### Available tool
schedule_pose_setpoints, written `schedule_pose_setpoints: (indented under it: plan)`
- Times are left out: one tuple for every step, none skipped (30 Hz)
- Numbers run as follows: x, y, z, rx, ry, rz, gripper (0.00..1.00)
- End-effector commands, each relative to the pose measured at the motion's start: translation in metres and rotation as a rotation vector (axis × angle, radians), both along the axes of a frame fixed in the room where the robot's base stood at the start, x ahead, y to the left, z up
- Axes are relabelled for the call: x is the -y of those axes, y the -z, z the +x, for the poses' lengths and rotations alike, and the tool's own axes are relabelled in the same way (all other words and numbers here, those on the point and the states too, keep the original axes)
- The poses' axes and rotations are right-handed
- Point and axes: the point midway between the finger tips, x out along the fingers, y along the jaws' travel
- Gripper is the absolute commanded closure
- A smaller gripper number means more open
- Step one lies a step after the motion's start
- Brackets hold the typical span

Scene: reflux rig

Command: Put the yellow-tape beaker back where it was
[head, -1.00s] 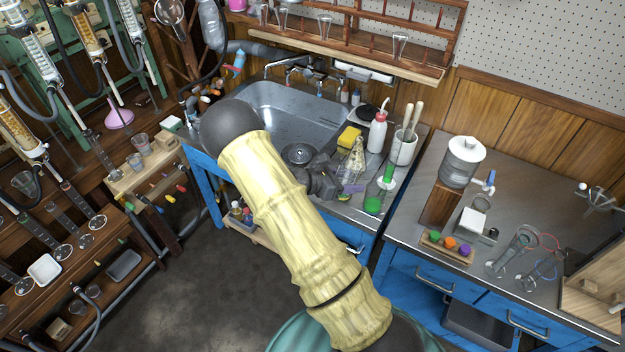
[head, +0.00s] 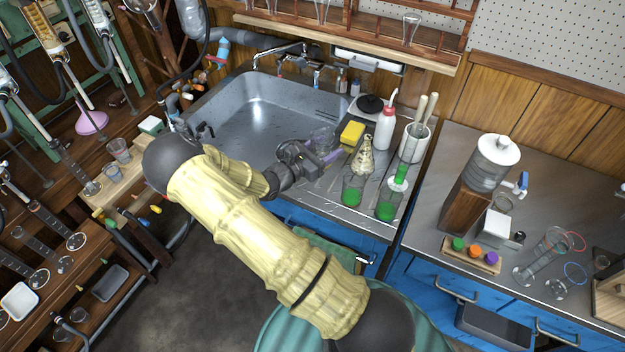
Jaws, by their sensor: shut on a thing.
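My gripper (head: 322,158) is over the counter at the sink's right edge, shut on a clear glass beaker (head: 322,137). The beaker shows just behind the jaws and looks empty. The gripper hides part of it, and I cannot make out yellow tape on it. I cannot tell whether its base touches the counter. Two glass beakers with green liquid stand to the right of the gripper, a left one (head: 353,190) and a right one (head: 386,207).
A yellow sponge (head: 352,133), a conical flask (head: 365,158), a wash bottle (head: 385,128) and a white pot (head: 413,143) crowd the counter behind the green beakers. The sink (head: 255,115) is empty. A small wooden shelf (head: 125,180) at left holds glassware.

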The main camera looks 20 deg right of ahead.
Motion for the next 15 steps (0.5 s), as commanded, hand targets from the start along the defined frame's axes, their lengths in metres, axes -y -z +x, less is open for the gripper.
schedule_pose_setpoints:
  plan:
    - [-0.002, 0.001, 0.001, 0.001, -0.004, -0.002, 0.75]
    - [-0.003, 0.000, 0.001, 0.002, -0.006, -0.003, 0.75]
    - [-0.005, 0.000, 0.002, 0.002, -0.009, -0.001, 0.75]
    - [-0.006, 0.000, 0.002, 0.002, -0.011, -0.001, 0.75]
    - [-0.007, 0.000, 0.002, 0.002, -0.013, -0.001, 0.75]
    - [-0.008, 0.000, 0.003, 0.001, -0.015, -0.002, 0.75]
    - [-0.009, 0.000, 0.003, 0.001, -0.017, -0.001, 0.75]
    - [-0.010, 0.000, 0.003, 0.001, -0.019, -0.001, 0.75]
    - [-0.012, 0.001, 0.004, 0.001, -0.022, -0.001, 0.75]
    - [-0.013, 0.002, 0.004, 0.001, -0.024, -0.001, 0.75]
    - [-0.014, 0.004, 0.004, 0.000, -0.025, -0.001, 0.75]
    - [-0.014, 0.009, 0.004, -0.001, -0.026, -0.001, 0.75]
    - [-0.014, 0.013, 0.004, -0.002, -0.026, -0.001, 0.75]
    - [-0.013, 0.017, 0.004, -0.002, -0.025, -0.001, 0.75]
    - [-0.012, 0.025, 0.003, -0.002, -0.023, -0.001, 0.75]
